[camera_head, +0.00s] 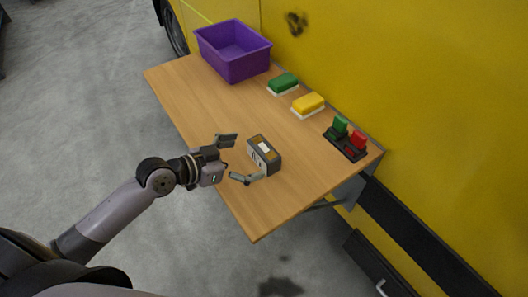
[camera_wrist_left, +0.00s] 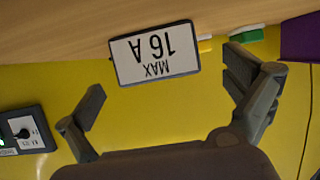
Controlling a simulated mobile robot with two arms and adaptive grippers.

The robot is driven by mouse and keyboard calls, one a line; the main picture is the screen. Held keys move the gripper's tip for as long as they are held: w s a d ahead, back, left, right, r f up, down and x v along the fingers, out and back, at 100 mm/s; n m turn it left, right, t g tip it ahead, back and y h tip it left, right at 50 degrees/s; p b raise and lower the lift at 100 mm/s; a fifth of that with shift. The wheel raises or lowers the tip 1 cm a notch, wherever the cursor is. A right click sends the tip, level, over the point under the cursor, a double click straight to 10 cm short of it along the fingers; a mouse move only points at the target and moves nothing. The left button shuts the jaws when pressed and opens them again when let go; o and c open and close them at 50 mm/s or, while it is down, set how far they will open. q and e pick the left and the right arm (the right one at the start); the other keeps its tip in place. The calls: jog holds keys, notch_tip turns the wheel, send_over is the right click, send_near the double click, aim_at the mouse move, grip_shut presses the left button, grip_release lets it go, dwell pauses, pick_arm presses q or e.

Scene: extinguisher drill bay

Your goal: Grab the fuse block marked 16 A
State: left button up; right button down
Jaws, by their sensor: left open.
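The fuse block (camera_head: 264,153) is a small dark box with a pale label, standing on the wooden table near its front edge. In the left wrist view, the fuse block's face (camera_wrist_left: 153,53) reads "MAX 16 A" upside down. My left gripper (camera_head: 234,159) is open and empty, just left of the block, with its fingers pointing towards it. In the left wrist view, the open fingers (camera_wrist_left: 168,84) spread to either side of the label, and the block appears beyond the fingertips. My right gripper is in neither view.
The wooden table (camera_head: 188,92) stands against a yellow vehicle wall (camera_head: 400,70). It bears a purple bin (camera_head: 236,67), a green block (camera_head: 283,82), a yellow block (camera_head: 308,103) and a dark switch panel (camera_head: 345,149) with green and red parts. The table's front right is clear.

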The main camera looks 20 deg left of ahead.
aim_at(256, 153)
pick_arm(q)
jog(key=shift+w+d, duration=0.4)
jog(key=shift+w, duration=0.05)
jog(key=x, duration=0.1)
jog(key=p+x, duration=0.1)
jog(key=x, duration=0.1)
jog(key=shift+w+d+r, duration=0.15)
jog(key=shift+d+r, duration=0.05)
jog(key=shift+d, duration=0.15)
jog(key=shift+w+d+f+p, duration=0.25)
jog(key=shift+w+f+p, duration=0.05)
jog(key=shift+w, duration=0.05)
jog(key=shift+s, duration=0.1)
jog(key=shift+c, duration=0.6)
jog(key=c, duration=1.1)
